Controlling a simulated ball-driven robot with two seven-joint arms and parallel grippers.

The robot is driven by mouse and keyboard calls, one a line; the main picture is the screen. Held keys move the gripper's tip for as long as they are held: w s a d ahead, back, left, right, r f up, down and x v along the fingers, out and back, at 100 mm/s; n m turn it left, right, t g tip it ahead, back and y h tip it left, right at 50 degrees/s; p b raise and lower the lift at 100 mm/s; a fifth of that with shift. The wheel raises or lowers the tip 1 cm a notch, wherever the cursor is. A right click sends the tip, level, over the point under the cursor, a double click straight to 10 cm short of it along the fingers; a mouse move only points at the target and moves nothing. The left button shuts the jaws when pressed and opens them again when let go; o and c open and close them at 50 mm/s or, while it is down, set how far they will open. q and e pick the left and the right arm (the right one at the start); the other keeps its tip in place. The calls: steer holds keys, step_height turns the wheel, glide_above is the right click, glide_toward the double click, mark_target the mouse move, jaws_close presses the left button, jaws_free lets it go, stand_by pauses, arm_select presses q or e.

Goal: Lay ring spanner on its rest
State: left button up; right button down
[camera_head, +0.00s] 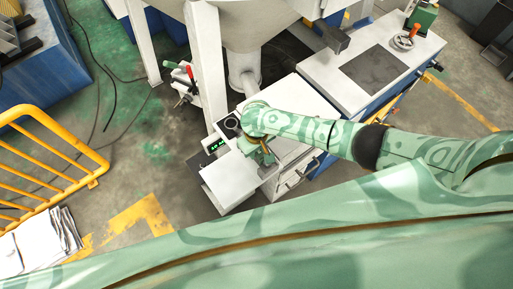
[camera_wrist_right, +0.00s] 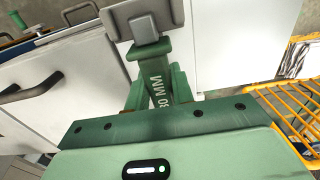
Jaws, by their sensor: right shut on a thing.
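My right gripper (camera_head: 266,160) hangs above the small pale worktop in the middle of the head view, beside the machine's column. In the right wrist view the gripper (camera_wrist_right: 152,48) has green fingers, one marked with a size in MM, and grey tips. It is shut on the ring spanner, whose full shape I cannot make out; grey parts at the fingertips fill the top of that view. The spanner's rest cannot be told apart in either view. My left gripper is not in view.
A white cabinet (camera_wrist_right: 60,85) with dark handles is close in the wrist view. A small green-lit display (camera_head: 215,146) stands left of the gripper. A long bench (camera_head: 350,100) lies to the right, a yellow railing (camera_head: 45,165) to the left.

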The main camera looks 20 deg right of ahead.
steer(key=c, duration=1.1)
jaws_free()
step_height(320, 180, up, 16)
steer(key=p, duration=0.7)
steer(key=shift+r+p, duration=0.15)
steer(key=shift+p, duration=0.15)
